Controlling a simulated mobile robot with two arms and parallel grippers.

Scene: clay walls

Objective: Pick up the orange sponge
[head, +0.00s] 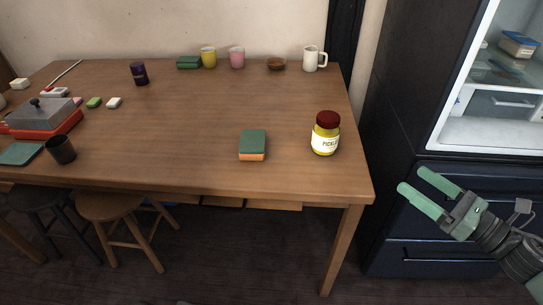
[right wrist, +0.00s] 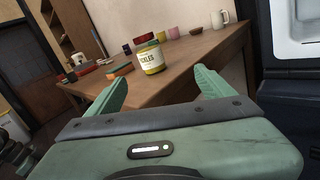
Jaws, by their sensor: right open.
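The orange sponge (head: 252,146) lies on the wooden table near its front edge, with a dark green top and an orange lower part. It also shows small in the right wrist view (right wrist: 119,71), left of the pickle jar. My right gripper (head: 417,188) is open and empty, off the table's right end in front of the dark fridge drawers. It is well to the right of the sponge and apart from it. In the right wrist view its two green fingers (right wrist: 158,88) are spread, with the table beyond them. My left gripper is not in view.
A pickle jar (head: 325,134) with a dark red lid stands right of the sponge. A dark cup (head: 61,149) and a red-based grey box (head: 44,118) are at the left. Mugs line the back edge. Stools (head: 112,207) stand in front. The open fridge (head: 490,130) is at right.

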